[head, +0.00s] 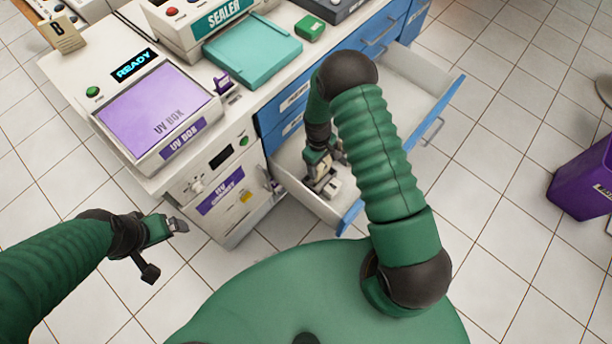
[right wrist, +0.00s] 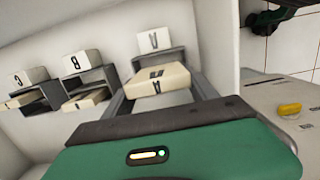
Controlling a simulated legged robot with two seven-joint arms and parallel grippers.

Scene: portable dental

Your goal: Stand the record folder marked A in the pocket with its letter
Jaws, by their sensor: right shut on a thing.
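My right gripper (head: 324,183) reaches down into the open drawer (head: 352,216). In the right wrist view its two dark fingers (right wrist: 162,92) are shut on a cream folder (right wrist: 157,80), whose top edge carries a dark mark that I cannot read clearly. Just beyond it stands a white label marked A (right wrist: 152,41) on a grey pocket. The folder is in line with this pocket; how deep it sits is hidden by the gripper. My left gripper (head: 178,226) hangs away from the counter, and its jaws are too small to judge.
Left of the A pocket are pockets with labels B (right wrist: 81,63) and C (right wrist: 30,77), each with a cream piece in front. The UV box (head: 150,110), sealer (head: 205,22) and teal pad (head: 252,48) are on the counter. A purple bin (head: 585,185) stands right.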

